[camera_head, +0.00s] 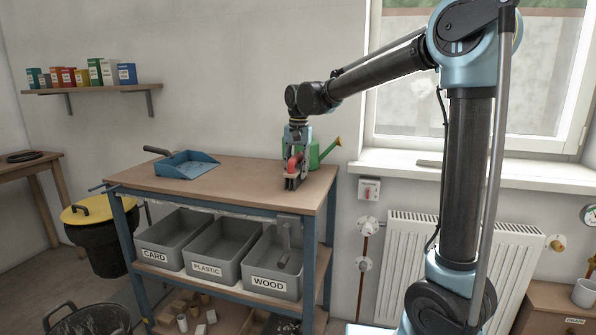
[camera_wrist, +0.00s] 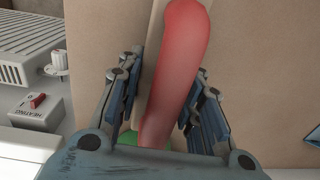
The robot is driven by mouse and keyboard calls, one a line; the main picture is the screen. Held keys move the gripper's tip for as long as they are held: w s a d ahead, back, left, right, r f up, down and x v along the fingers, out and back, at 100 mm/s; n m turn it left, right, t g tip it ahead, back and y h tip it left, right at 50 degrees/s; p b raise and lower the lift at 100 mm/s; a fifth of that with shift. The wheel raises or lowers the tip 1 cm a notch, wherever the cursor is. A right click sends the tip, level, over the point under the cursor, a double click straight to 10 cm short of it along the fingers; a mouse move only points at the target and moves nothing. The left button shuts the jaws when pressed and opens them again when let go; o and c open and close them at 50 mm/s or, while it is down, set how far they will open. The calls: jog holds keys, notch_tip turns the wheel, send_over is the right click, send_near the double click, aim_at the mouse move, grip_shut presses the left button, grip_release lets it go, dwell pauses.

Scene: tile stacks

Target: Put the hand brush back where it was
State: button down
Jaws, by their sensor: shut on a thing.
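The hand brush has a red handle (camera_head: 294,163) and a dark lower part, and is at the right end of the workbench top (camera_head: 245,176). My gripper (camera_head: 296,156) is above the bench and shut on the brush. In the wrist view, the red handle (camera_wrist: 175,65) runs between the two fingers of my gripper (camera_wrist: 165,92). The fingers hide part of the brush. I cannot tell whether the brush touches the bench top or hangs just above it.
A blue dustpan (camera_head: 187,165) lies at the bench's left. A green watering can (camera_head: 316,153) stands close behind my gripper. Grey bins labelled CARD (camera_head: 155,254), PLASTIC (camera_head: 207,270) and WOOD (camera_head: 268,283) sit below. The bench's middle is clear. A radiator (camera_head: 400,275) is to the right.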

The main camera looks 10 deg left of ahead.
jog(key=c, duration=1.1)
grip_release()
jog(key=shift+r, duration=0.1)
jog(key=r, duration=1.2)
jog(key=shift+d, duration=0.35)
jog(key=s+d+f, duration=0.3)
jog(key=d, duration=0.6)
jog(key=s+d+f+t, duration=0.1)
jog(key=s+d+f, duration=0.15)
jog(key=d, duration=0.55)
jog(key=s+d+f, duration=0.3)
jog(key=d+f, duration=0.1)
jog(key=d, duration=0.5)
jog(key=s+d+f, duration=0.7)
jog(key=f, duration=0.3)
jog(key=s+d+f+n+t, duration=0.1)
jog(key=s+d+f, duration=0.6)
jog(key=s+f, duration=0.1)
jog(key=shift+s+f+h, duration=0.3)
jog(key=shift+f, duration=0.6)
